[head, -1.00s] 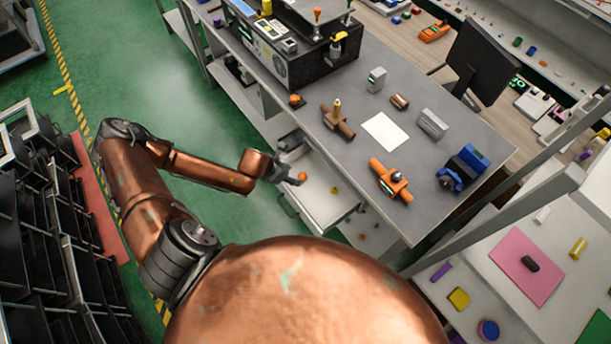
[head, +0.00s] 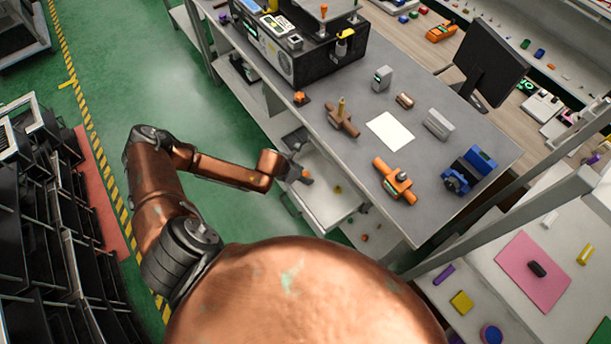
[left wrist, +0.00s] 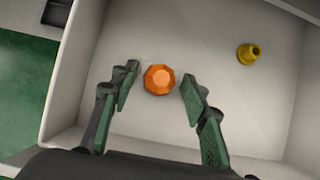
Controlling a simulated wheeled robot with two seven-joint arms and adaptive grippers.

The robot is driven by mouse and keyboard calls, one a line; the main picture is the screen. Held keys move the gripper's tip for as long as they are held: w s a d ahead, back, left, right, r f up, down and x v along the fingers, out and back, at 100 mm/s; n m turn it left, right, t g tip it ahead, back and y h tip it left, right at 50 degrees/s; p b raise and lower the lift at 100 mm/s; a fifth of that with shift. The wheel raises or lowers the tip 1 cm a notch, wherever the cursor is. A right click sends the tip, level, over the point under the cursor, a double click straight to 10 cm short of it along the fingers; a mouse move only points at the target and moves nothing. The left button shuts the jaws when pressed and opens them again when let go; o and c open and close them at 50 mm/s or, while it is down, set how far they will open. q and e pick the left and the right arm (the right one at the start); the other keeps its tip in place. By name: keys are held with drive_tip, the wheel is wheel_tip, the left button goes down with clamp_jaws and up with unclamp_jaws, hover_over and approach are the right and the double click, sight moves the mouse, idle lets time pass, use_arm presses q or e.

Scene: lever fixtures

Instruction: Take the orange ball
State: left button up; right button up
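An orange ball (left wrist: 159,79) with flat facets lies in the open white drawer (left wrist: 190,30). In the left wrist view my left gripper (left wrist: 157,88) is open, with one finger on each side of the ball and a gap to both. In the head view the left gripper (head: 295,178) is over the near left part of the drawer (head: 325,210), and the orange ball (head: 306,175) shows at its tip. Whether the fingertips are down at the ball's height is hard to tell. My right gripper is in neither view.
A small yellow piece (left wrist: 249,54) lies in the drawer to the right of the ball; the drawer walls stand around both. Above is the grey workbench (head: 340,165) with an orange valve fixture (head: 395,181), a brown fixture (head: 342,119) and a blue vise (head: 467,170).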

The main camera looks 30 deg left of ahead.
use_arm(q)
drive_tip(key=c, duration=0.7)
drive_tip(key=shift+c, duration=0.2)
